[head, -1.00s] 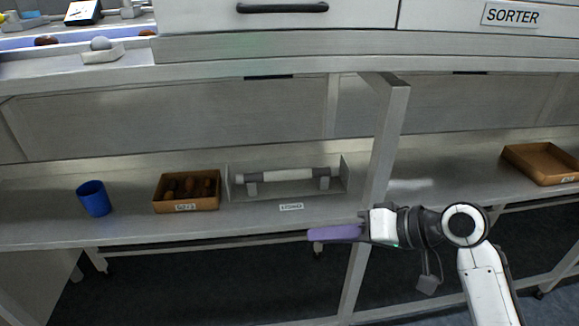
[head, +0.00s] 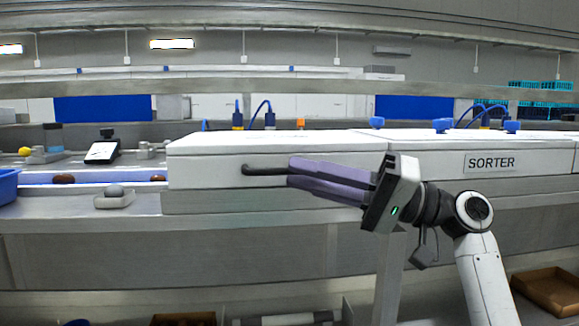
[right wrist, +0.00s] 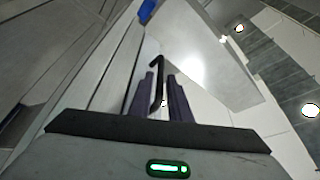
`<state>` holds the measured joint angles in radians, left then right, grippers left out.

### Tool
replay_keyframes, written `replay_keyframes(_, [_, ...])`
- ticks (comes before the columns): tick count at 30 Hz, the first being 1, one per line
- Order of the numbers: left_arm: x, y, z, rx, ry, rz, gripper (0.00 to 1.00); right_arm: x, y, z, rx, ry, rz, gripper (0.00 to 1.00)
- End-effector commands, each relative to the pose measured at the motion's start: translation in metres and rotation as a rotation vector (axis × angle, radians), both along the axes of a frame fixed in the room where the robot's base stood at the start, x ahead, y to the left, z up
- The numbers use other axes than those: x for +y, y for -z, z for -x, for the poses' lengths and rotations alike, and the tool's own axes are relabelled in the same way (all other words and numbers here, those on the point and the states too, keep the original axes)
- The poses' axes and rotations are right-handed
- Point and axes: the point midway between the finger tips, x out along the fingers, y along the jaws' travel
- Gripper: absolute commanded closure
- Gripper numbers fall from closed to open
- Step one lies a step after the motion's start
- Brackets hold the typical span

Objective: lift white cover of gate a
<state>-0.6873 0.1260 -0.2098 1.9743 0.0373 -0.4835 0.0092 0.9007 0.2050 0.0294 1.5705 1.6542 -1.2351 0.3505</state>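The white cover (head: 210,150) of the sorter's left section is down, with a dark bar handle (head: 262,170) on its front face. My right gripper (head: 291,172) reaches in from the right, its two purple fingers spread, one above and one below the handle's line. The fingers hide the handle's right part. In the right wrist view the handle (right wrist: 158,72) runs in between the fingers (right wrist: 158,92), with a gap showing at least on one side. I see no letter naming the gate. My left gripper is not in view.
A second white section labelled SORTER (head: 491,162) adjoins on the right. A brown tray (head: 550,290) sits low right.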

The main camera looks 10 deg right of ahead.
Motion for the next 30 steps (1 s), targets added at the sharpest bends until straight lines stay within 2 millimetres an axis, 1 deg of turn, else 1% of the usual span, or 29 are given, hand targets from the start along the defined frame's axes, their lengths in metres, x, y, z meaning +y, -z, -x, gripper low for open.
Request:
replay_keyframes(1, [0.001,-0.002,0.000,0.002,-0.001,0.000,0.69,0.008,-0.004,-0.002,-0.001,-0.003,-0.001,0.83])
replay_keyframes(3, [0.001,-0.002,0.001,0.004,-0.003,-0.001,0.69,0.017,-0.006,-0.005,-0.002,-0.002,-0.001,0.83])
replay_keyframes(9, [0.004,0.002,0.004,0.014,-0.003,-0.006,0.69,0.028,-0.007,-0.009,-0.001,0.001,0.001,0.83])
replay_keyframes(17, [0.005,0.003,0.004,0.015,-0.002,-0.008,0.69,0.029,-0.006,-0.010,-0.001,0.001,0.001,0.83])
replay_keyframes(18, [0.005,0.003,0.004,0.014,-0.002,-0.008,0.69,0.029,-0.006,-0.010,-0.001,0.001,0.001,0.90])
replay_keyframes(20, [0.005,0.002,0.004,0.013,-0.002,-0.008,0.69,0.029,-0.006,-0.010,-0.001,0.001,0.001,1.00])
replay_keyframes(30, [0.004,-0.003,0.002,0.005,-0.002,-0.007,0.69,0.028,-0.009,-0.009,-0.002,0.002,0.002,1.00])
